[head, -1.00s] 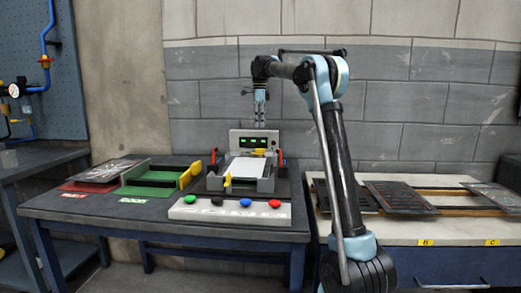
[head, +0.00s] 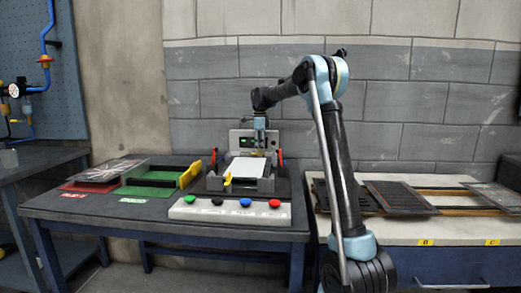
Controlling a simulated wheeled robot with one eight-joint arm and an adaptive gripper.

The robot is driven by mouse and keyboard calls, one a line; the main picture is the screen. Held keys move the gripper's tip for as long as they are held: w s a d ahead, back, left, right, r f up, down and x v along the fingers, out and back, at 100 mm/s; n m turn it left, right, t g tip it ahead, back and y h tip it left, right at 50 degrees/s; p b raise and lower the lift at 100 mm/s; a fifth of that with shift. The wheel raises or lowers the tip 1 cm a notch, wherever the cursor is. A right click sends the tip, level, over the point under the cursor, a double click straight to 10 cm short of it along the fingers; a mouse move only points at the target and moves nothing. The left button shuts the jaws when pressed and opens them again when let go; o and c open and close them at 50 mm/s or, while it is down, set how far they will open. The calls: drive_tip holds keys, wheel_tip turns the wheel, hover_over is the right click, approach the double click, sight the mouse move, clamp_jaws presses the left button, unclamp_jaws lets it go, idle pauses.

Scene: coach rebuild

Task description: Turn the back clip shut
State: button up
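The test fixture (head: 211,183) stands on the dark table, with a white plate (head: 246,167) lying in it. A yellow clip (head: 228,179) shows at its front left. The back clip is not clear now; my gripper covers the back edge of the plate, where a small yellow part showed earlier. My gripper (head: 260,146) points straight down in front of the grey display panel (head: 236,139), above the plate's back edge. Its fingers are too small to tell whether they are open or shut, or whether they touch anything.
Orange-red levers stand left (head: 213,156) and right (head: 281,158) of the fixture. A button strip (head: 230,213) with several coloured buttons lies in front. A green tray (head: 150,191) with a yellow end piece is at left. A bench (head: 400,231) with dark panels is at right.

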clamp_jaws()
drive_tip(key=shift+n, duration=0.3)
drive_tip(key=n, duration=0.6)
drive_tip(key=shift+w, duration=0.1)
drive_tip(key=n, duration=0.5)
drive_tip(key=shift+n, duration=0.3)
drive_tip(key=n, duration=0.5)
drive_tip(key=shift+n, duration=0.3)
idle(0.3)
unclamp_jaws()
